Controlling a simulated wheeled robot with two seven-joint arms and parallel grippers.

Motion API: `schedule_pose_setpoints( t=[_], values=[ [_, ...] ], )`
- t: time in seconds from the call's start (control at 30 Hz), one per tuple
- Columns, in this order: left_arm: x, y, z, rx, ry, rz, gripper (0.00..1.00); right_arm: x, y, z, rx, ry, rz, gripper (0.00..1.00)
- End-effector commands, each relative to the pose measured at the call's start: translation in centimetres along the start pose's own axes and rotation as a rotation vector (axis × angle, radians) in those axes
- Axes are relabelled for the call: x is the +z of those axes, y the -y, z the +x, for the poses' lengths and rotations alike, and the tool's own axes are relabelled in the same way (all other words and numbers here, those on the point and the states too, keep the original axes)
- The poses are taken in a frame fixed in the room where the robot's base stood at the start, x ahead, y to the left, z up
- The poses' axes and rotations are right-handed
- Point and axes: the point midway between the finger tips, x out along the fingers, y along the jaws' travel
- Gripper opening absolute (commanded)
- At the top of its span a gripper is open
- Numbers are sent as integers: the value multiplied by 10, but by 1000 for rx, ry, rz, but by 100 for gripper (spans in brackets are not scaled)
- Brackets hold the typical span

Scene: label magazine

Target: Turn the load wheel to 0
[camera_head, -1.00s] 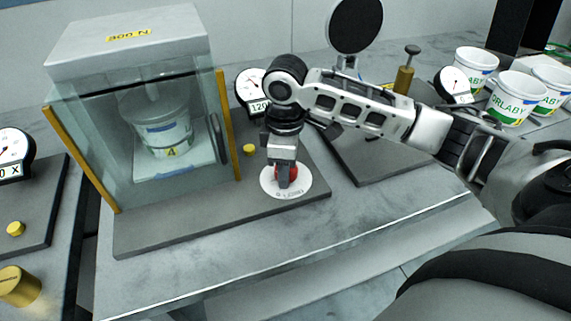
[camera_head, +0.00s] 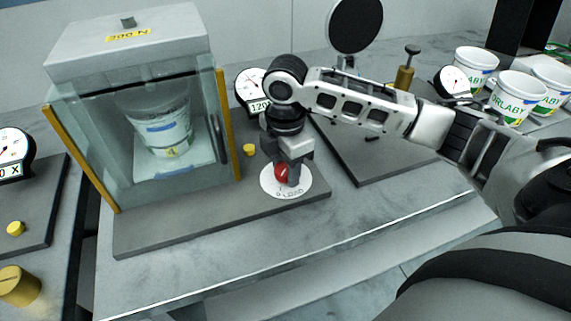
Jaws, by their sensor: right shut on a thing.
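The load wheel is a white disc (camera_head: 302,188) with a red knob (camera_head: 281,172) at its middle, on the dark base plate in front of the dial. Print shows on the disc's front edge; it seems to read "0-LOAD", though it is small. My right gripper (camera_head: 288,176) points down over the wheel, shut on the red knob and hiding part of it. My left gripper is not in view.
A dial (camera_head: 250,88) reading "120" stands behind my right gripper. White tubs (camera_head: 514,97) stand at the back right.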

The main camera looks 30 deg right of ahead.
Motion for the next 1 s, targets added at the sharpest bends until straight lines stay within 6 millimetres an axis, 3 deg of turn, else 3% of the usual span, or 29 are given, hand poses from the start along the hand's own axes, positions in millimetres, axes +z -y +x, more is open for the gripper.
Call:
schedule_pose_setpoints(
  t=[0.5, 0.53, 0.6, 1.0],
  values=[
    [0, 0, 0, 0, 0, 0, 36, 0, -2, -2, 7, -2, -18, 20],
    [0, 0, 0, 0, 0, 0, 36, 0, -2, -2, 7, -2, -18, 46],
    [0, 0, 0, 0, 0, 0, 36, 0, -2, -2, 6, -2, -18, 65],
    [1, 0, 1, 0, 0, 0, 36, 0, -1, -8, 4, 0, -18, 65]
  ],
)
